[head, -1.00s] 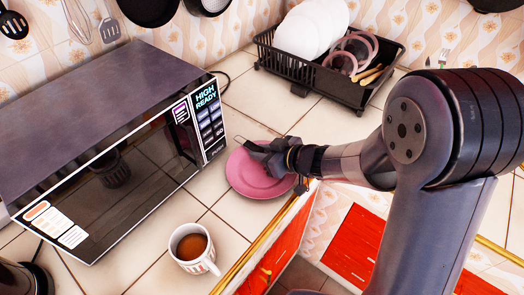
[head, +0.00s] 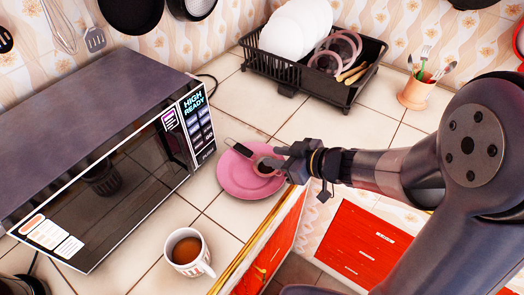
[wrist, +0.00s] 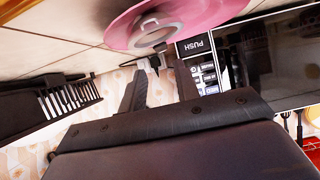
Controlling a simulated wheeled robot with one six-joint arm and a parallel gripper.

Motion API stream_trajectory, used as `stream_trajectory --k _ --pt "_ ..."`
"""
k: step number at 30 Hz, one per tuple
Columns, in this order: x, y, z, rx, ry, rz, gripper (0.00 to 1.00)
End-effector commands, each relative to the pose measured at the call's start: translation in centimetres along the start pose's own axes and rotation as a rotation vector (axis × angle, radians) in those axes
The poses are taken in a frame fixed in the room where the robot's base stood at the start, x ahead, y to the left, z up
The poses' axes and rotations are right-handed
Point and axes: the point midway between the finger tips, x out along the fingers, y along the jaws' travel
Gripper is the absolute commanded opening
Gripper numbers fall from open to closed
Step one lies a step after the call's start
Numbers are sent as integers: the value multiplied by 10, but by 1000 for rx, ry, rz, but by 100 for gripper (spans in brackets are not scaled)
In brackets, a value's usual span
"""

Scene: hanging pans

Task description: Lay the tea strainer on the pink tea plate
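The pink tea plate (head: 240,183) lies on the tiled counter, right of the microwave. The tea strainer shows on it, its round bowl (head: 267,167) over the plate's right part and its dark handle (head: 240,149) reaching over the far-left rim. It seems to rest on the plate. My gripper (head: 279,157) is at the plate's right edge, close to the strainer bowl. In the wrist view the fingers (wrist: 160,82) are apart with nothing between them; the pink plate (wrist: 205,14) and strainer bowl (wrist: 152,33) lie beyond the tips.
The microwave (head: 110,150) stands at left. A cup of tea (head: 187,252) stands near the counter's front edge. A black dish rack (head: 345,95) with white plates and a utensil pot (head: 415,96) are at the back. Pans hang on the wall. The counter between plate and rack is clear.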

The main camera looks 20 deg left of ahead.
Motion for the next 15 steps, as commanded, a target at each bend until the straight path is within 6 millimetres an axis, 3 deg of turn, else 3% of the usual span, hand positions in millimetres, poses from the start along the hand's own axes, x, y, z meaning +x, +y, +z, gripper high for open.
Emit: stream_trajectory --k 6,15 --pt "-24 0 -1 0 1 1 30" --pt "-27 0 0 0 1 -1 30"
